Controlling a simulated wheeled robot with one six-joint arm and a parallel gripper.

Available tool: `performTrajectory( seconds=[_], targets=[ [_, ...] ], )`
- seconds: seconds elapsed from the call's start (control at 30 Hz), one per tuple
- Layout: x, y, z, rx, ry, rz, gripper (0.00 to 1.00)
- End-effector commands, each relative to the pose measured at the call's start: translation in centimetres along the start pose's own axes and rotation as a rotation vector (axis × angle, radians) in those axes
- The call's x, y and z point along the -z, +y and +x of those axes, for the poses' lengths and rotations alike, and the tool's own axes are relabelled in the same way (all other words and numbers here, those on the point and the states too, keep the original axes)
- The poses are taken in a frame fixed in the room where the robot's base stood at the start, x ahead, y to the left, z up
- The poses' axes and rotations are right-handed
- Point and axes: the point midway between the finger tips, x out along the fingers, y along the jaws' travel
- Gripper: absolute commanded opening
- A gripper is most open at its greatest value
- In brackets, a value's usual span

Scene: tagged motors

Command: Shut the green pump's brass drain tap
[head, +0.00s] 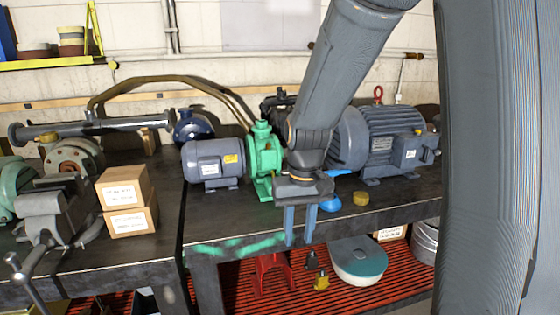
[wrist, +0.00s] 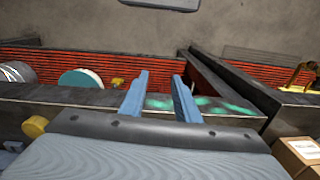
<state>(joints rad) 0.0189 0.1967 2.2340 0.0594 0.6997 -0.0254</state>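The green pump (head: 264,160) stands on the bench in the head view, coupled to a grey-blue motor (head: 213,163) on its left. I cannot make out its brass drain tap in either view; my arm and gripper cover the area just right of the pump. My gripper (head: 301,240) points down in front of the pump's right side, near the bench's front edge. Its two blue fingers are apart with nothing between them. The wrist view shows the open fingers (wrist: 160,80) over the bench edge, and no pump.
A large grey motor (head: 385,143), a yellow round piece (head: 361,198) and a blue item (head: 331,205) are right of my gripper. Cartons (head: 126,200) and a vise (head: 63,212) stand left. Below are a red stand (head: 270,273) and a teal-topped round thing (head: 357,260).

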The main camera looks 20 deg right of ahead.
Motion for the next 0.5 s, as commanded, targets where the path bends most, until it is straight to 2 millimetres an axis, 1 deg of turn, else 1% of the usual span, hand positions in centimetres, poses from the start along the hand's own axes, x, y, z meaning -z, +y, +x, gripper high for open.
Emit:
performTrajectory(
  seconds=[0.03, 0.07, 0.1, 0.17, 0.2, 0.27, 0.3, 0.4, 0.5],
  targets=[
    [3.0, 0.0, -2.0, 0.011, -0.001, 0.011, 0.29],
    [4.7, 0.0, -2.8, 0.019, -0.002, 0.017, 0.29],
    [6.9, 0.1, -3.8, 0.028, -0.004, 0.024, 0.29],
    [10.0, 0.1, -5.2, 0.045, -0.006, 0.033, 0.29],
    [12.0, 0.1, -6.1, 0.056, -0.008, 0.039, 0.29],
    [14.9, 0.2, -7.4, 0.073, -0.008, 0.045, 0.29],
    [16.6, 0.3, -8.1, 0.085, -0.009, 0.048, 0.29],
    [20.3, 0.5, -9.8, 0.112, -0.009, 0.052, 0.29],
    [23.0, 0.6, -10.9, 0.132, -0.009, 0.053, 0.29]
  ],
)
